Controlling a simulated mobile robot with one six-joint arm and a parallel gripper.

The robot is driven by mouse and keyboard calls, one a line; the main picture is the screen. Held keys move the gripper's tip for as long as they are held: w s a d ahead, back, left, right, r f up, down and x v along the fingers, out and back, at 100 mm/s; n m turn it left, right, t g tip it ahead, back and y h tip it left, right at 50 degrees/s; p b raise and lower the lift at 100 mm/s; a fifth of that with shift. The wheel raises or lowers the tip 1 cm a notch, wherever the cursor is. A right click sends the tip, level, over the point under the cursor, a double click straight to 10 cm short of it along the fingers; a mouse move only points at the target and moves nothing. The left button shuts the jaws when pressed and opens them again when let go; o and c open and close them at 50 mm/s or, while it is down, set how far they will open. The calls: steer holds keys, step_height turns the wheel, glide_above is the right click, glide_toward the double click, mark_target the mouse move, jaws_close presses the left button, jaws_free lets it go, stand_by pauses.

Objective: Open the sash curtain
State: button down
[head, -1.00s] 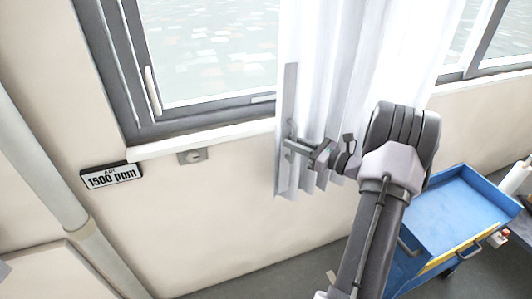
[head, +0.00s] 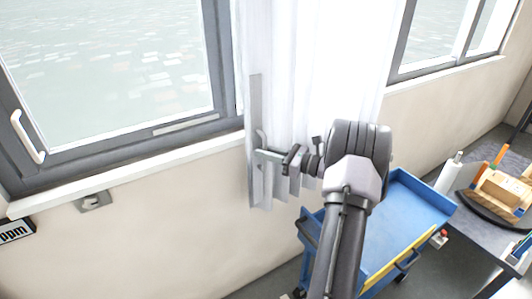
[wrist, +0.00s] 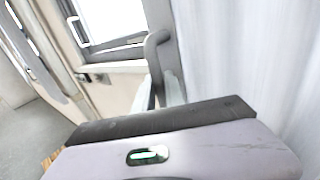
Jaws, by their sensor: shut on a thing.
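The white sash curtain (head: 325,75) hangs in folds between two windows, and its cloth fills the right of the wrist view (wrist: 245,55). A grey upright bar (head: 255,105) runs along its left edge, with a grey handle (head: 261,138) on it. The curved handle also shows in the wrist view (wrist: 153,62). My gripper (head: 268,157) is shut on the handle, at the lower part of the bar. The left window (head: 110,70) is uncovered, with its right frame showing beside the bar. The curtain's top is out of view.
A blue trolley (head: 425,205) stands below and right of the curtain, close to my arm. A dark table (head: 470,205) with a white roll (head: 449,172) and a wooden block (head: 505,188) is farther right. A sill (head: 150,163) and latch plate (head: 94,201) are at left.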

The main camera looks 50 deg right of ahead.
steer(key=shift+r, duration=0.1)
steer(key=c, duration=1.7)
jaws_free()
steer(key=shift+w, duration=0.1)
steer(key=p+v, duration=0.1)
steer(key=v, duration=1.6)
steer(key=shift+s, duration=0.25)
